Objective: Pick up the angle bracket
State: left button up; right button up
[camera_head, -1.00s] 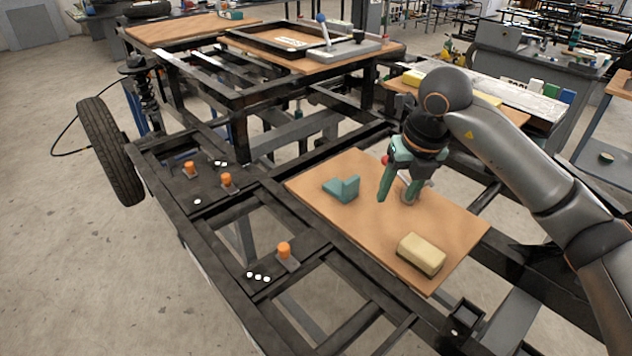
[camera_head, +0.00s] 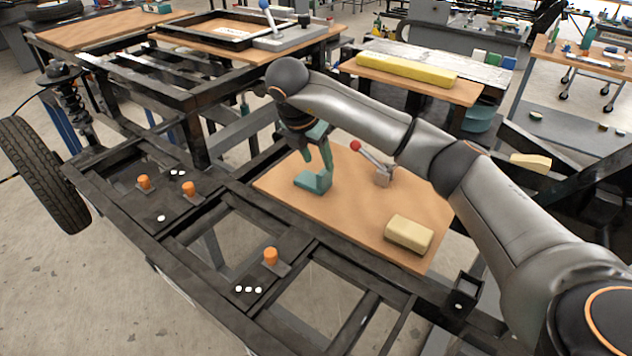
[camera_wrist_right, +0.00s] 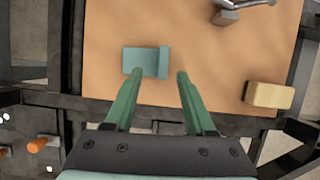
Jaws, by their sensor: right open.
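The teal angle bracket (camera_head: 316,181) lies on the brown board (camera_head: 412,219), its flat leg on the board and its other leg standing up. In the right wrist view the bracket (camera_wrist_right: 146,61) sits just beyond the fingertips, roughly between their lines and a little left of centre. My right gripper (camera_head: 317,163) has green fingers and is above the bracket. In the right wrist view the gripper (camera_wrist_right: 159,74) is open with nothing between its fingers. In the head view the fingertips overlap the bracket's upright leg, and contact cannot be told. My left gripper is not in view.
A lever clamp with a red knob (camera_head: 379,168) stands right of the bracket. A pale yellow block (camera_head: 409,234) lies near the board's front right. The dark steel frame (camera_head: 225,197) with orange pegs (camera_head: 271,256) and open gaps borders the board on the left.

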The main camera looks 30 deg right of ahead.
aim_at(325, 171)
jog(key=shift+x, duration=3.1)
jog(key=shift+s+d+r, duration=0.1)
jog(key=shift+s+d, duration=0.1)
grip_shut()
